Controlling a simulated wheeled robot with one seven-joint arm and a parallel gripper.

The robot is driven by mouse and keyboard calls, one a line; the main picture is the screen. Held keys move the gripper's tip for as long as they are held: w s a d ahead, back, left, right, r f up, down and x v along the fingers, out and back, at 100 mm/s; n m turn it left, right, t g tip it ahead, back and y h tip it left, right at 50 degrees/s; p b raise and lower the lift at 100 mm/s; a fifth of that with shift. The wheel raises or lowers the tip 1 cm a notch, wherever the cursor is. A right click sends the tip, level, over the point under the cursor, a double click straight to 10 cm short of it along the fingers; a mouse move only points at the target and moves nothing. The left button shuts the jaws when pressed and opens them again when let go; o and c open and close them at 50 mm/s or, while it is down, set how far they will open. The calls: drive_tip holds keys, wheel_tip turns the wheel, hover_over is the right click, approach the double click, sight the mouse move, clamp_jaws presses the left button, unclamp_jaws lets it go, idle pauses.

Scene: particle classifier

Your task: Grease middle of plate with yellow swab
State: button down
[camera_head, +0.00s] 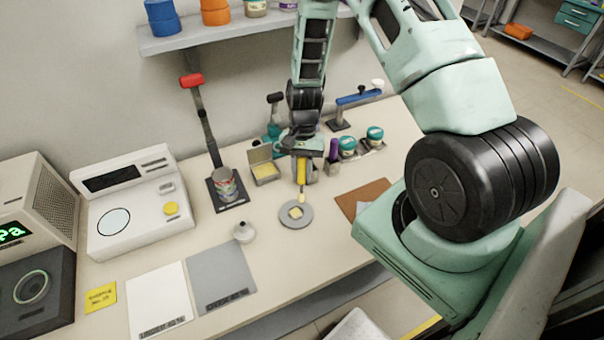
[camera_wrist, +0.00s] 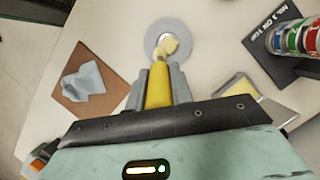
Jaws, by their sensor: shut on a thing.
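My gripper (camera_wrist: 160,88) is shut on the yellow swab. The swab's yellow handle (camera_wrist: 158,86) sits between the fingers, and its pale yellow tip (camera_wrist: 166,46) points away from my wrist. In the head view the swab (camera_head: 301,174) hangs about upright below my gripper (camera_head: 301,160). The round grey plate (camera_head: 284,222) lies flat on the table under the swab tip, with a lighter yellowish middle. The plate also shows in the wrist view (camera_wrist: 183,29), partly covered by the tip. I cannot tell whether the tip touches the plate.
An open box with yellow content (camera_head: 264,168) stands left of my gripper. A striped can (camera_head: 226,184) is on a black pad. A brown mat (camera_head: 362,198) lies right. Table in front of the plate is clear.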

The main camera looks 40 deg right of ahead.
sight(302, 162)
drive_tip(key=shift+r+p, duration=1.2)
drive_tip(key=shift+r, duration=0.75)
